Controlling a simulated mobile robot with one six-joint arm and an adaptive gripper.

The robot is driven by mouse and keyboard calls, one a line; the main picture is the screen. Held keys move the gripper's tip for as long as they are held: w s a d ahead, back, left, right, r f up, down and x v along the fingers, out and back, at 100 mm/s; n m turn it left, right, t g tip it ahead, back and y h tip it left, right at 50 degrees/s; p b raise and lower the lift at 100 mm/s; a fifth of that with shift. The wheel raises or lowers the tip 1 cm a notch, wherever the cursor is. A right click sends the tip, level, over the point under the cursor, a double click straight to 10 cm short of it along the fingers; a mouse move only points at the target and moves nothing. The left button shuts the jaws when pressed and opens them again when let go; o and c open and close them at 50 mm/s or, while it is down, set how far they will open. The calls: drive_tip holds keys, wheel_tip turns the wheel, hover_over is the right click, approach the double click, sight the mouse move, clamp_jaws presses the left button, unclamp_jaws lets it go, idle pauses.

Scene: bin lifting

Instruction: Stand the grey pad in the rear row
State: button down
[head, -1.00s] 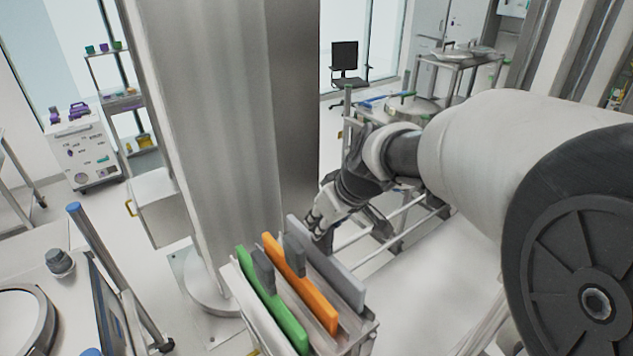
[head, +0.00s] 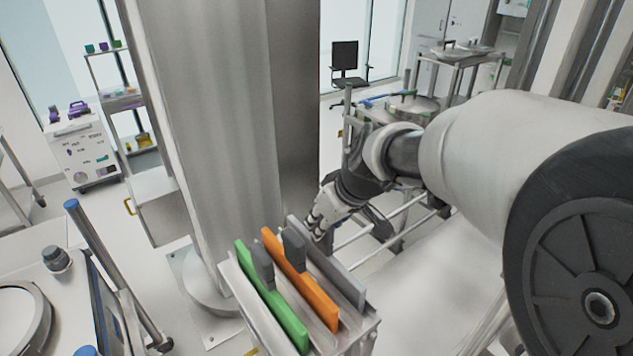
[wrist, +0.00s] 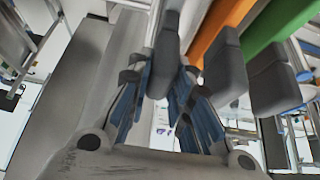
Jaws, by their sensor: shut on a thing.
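The grey pad (head: 345,278) stands upright in the row of the rack (head: 362,338) nearest my arm. It is roughly parallel to the orange pad (head: 318,300) and the green pad (head: 282,318). My gripper (head: 318,226) is at the far side of the grey pad, partly hidden behind it. In the wrist view, my gripper (wrist: 166,78) is shut on the dark grey handle (wrist: 168,48) of the grey pad. The pad's lower edge is hidden, so I cannot tell whether it rests on the rack floor.
The orange and green pads have dark handles close to the grip; they show in the wrist view as orange (wrist: 213,28) and green (wrist: 268,22). A broad metal column (head: 220,130) rises behind the rack. A white surface (head: 430,270) lies right of the rack.

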drive_tip(key=shift+r, duration=0.1)
drive_tip(key=c, duration=1.4)
unclamp_jaws()
drive_tip(key=shift+o, duration=0.2)
drive_tip(key=v, duration=1.2)
drive_tip(key=s+d+f+m+h+b, duration=0.1)
drive_tip(key=s+d+f+m+b, duration=0.2)
drive_tip(key=s+f+b, duration=0.6)
drive_tip(key=s+d+f+m+h+b, duration=0.2)
drive_tip(key=s+f+b, duration=0.8)
drive_tip(key=f, duration=0.8)
drive_tip(key=s+d+m, duration=0.1)
drive_tip(key=s+d, duration=0.1)
drive_tip(key=shift+s+m, duration=0.4)
